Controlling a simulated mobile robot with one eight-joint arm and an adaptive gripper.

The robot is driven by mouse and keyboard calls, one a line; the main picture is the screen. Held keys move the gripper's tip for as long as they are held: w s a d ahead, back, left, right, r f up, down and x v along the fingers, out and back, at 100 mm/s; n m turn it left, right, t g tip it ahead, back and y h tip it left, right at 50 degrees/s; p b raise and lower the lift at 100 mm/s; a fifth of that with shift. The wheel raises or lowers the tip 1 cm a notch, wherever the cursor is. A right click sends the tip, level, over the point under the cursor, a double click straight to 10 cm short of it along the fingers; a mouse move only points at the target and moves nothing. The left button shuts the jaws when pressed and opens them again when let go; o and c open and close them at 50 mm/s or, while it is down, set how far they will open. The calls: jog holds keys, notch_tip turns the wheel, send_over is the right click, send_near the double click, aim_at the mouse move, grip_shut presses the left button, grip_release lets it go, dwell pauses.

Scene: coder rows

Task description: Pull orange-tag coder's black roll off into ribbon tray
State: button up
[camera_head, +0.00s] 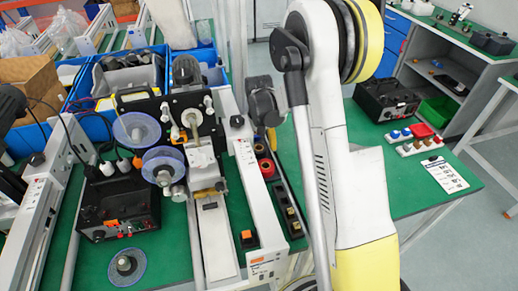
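A coder with a black back plate (165,103) stands left of centre. It carries white rollers and two clear bluish discs, an upper disc (137,129) and a lower disc (163,165). I cannot make out a black roll on it for certain. An orange block (248,238) and an orange label (262,259) are at the near end of the white rail right of it. A narrow dark tray (280,190) beside that rail holds red and dark round items; it may be the ribbon tray. My gripper (268,128) appears as a dark shape right of the coder, its fingers unclear.
A black control box (118,212) stands left of the coder, with a loose clear disc (127,266) in front. Blue bins (84,119) and a cardboard box (30,84) are behind.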

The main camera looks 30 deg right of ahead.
notch_tip(320, 180, up, 12)
dwell(0.5)
jog(key=shift+s+d, duration=0.1)
